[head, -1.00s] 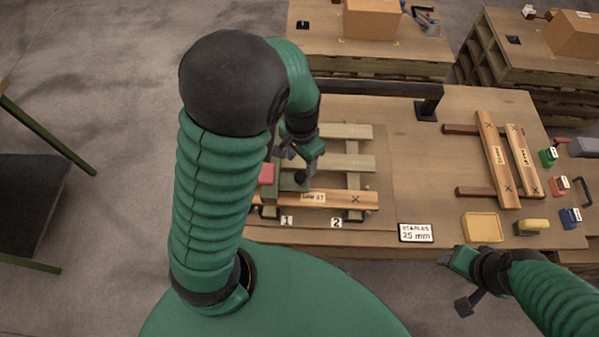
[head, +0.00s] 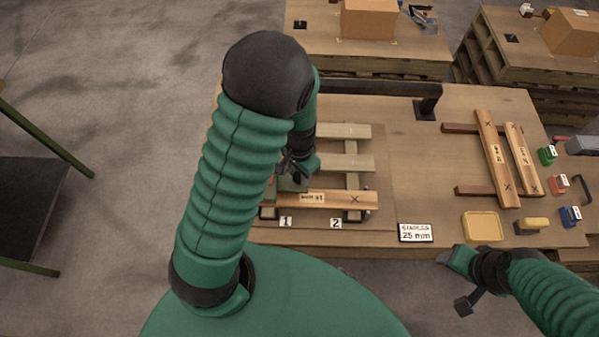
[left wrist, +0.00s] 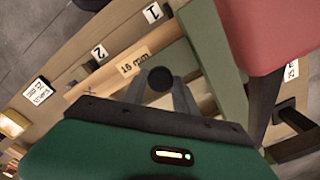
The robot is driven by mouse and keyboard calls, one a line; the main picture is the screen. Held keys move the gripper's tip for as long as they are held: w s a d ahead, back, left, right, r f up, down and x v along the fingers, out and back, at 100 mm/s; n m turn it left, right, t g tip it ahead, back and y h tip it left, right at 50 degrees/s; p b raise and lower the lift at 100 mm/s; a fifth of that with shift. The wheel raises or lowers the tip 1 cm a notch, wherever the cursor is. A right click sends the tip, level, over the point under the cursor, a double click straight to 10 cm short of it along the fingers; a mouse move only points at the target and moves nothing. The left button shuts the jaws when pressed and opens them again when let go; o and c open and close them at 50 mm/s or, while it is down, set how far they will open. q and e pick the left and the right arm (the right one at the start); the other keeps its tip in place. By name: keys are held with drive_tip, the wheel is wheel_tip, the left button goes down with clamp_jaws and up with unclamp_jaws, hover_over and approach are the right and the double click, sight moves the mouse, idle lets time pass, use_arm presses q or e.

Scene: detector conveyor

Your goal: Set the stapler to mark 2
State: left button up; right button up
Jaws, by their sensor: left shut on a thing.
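My left gripper (head: 296,172) is shut on a dark round knob (left wrist: 160,80), seen between its fingers in the left wrist view. A green bar (left wrist: 217,72) and a red block (left wrist: 268,35), which look like the stapler, are beside it. In the head view only a bit of green stapler (head: 291,184) shows; my arm hides the rest. It is at a wooden board (head: 335,199) with a label and an X. Mark 1 (head: 286,222) and mark 2 (head: 335,223) are on the near edge; the visible green part is nearer mark 1. My right gripper (head: 446,258) is off the table's front edge, its jaws unclear.
A "STAPLES 25 mm" sign (head: 415,232), a yellow tray (head: 482,227) and small coloured boxes (head: 570,215) are on the right. Two boards (head: 496,160) lie across dark rails. A dark bar (head: 390,89) spans the back. Bare tabletop (head: 420,170) lies in the middle.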

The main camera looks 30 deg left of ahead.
use_arm(q)
clamp_jaws()
idle(0.8)
